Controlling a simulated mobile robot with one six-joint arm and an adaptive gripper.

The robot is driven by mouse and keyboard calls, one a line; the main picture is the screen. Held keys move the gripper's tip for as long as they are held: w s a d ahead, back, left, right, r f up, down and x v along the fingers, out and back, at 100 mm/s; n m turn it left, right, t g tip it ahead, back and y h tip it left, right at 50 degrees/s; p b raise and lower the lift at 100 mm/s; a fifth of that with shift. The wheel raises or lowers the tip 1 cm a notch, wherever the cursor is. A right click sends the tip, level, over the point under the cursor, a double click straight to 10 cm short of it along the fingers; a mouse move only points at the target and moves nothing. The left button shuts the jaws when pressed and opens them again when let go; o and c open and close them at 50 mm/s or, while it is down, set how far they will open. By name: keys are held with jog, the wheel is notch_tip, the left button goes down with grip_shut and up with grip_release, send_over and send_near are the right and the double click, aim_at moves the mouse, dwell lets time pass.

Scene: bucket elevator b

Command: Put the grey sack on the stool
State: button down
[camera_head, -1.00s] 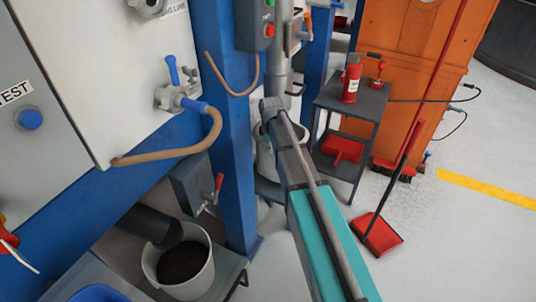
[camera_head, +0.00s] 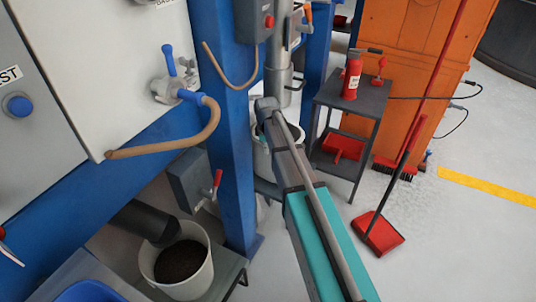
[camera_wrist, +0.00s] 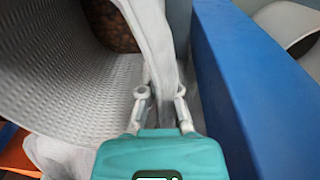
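A pale grey woven surface, which looks like the grey sack (camera_wrist: 60,75), fills the left of the wrist view. Brown contents show in its opening at the top. A light grey fold of cloth hangs between the two thin fingers of my gripper (camera_wrist: 162,88). The fingers stand close on both sides of the fold; whether they press on it is hidden. In the head view my arm reaches away to a pale container-like shape (camera_head: 262,158) behind the blue post, and my fingers are hidden there. I cannot make out the stool for certain.
A blue post (camera_head: 222,130) stands just left of my arm; a blue beam (camera_wrist: 240,85) is close right in the wrist view. A bucket of dark grain (camera_head: 180,272) stands lower left. A dark shelf (camera_head: 352,98) with a fire extinguisher (camera_head: 351,78) and a red dustpan (camera_head: 377,234) are right.

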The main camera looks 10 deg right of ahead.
jog(key=shift+f, duration=0.5)
jog(key=shift+f+b, duration=0.15)
jog(key=shift+b, duration=0.25)
jog(key=c, duration=0.8)
grip_release()
jog(key=shift+r+p, duration=0.3)
notch_tip(320, 180, up, 12)
jog(key=p, duration=1.2)
jog(key=shift+s, duration=0.2)
jog(key=shift+s+a+f, duration=0.1)
jog(key=s+d+m, duration=0.2)
jog(key=s+m, duration=0.3)
jog(key=s, duration=0.6)
jog(key=s+d+m, duration=0.3)
jog(key=s+m, duration=0.2)
jog(key=s, duration=0.6)
jog(key=shift+s+m, duration=0.15)
jog(key=shift+m, duration=0.25)
